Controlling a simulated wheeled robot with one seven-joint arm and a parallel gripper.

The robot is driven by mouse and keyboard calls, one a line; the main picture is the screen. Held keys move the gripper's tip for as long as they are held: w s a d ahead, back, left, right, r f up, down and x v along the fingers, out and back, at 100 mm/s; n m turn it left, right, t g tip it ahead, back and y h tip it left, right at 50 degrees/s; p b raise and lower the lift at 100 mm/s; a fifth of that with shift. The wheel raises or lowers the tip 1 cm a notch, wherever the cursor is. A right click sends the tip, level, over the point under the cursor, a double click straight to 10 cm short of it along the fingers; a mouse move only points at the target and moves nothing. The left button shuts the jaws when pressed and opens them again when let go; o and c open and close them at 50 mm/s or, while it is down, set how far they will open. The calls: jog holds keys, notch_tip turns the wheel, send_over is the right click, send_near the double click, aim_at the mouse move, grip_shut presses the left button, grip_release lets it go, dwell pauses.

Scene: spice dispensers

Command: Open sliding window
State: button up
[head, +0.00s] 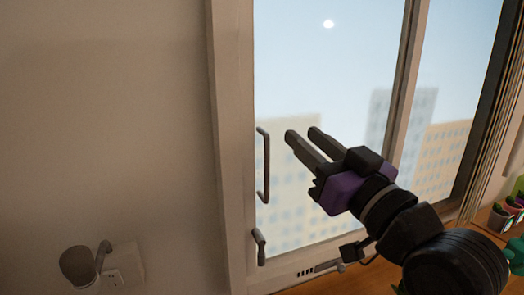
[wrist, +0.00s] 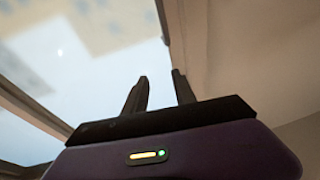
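The sliding window (head: 330,70) has a pale frame and fills the middle and right of the head view. A slim bar handle (head: 266,165) stands upright near the left edge of its glass. A smaller grey latch (head: 259,246) sits below the handle. My gripper (head: 301,133) is in front of the glass, to the right of the handle, with a gap between them. Its two fingers are apart with nothing between them. In the wrist view the fingers (wrist: 162,77) also show apart, with the glass and a frame edge beyond. The handle cannot be made out there.
A wall fills the left, with a grey fixture (head: 78,266) and an outlet (head: 114,278) low on it. A wooden sill (head: 330,283) runs below the window. Small potted plants (head: 505,215) stand at the far right. The space between gripper and handle looks clear.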

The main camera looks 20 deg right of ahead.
aim_at(268, 156)
jog(key=w+a+f+g, duration=0.1)
jog(key=w, duration=0.2)
jog(key=w+a+f+g+p, duration=0.1)
jog(key=w+f, duration=0.1)
jog(key=w, duration=0.1)
jog(key=w+a+f+n+g, duration=0.1)
jog(key=w+f, duration=0.1)
jog(key=w, duration=0.1)
jog(key=shift+a+f+y, duration=0.25)
jog(key=shift+y, duration=0.15)
grip_shut()
dwell(1.2)
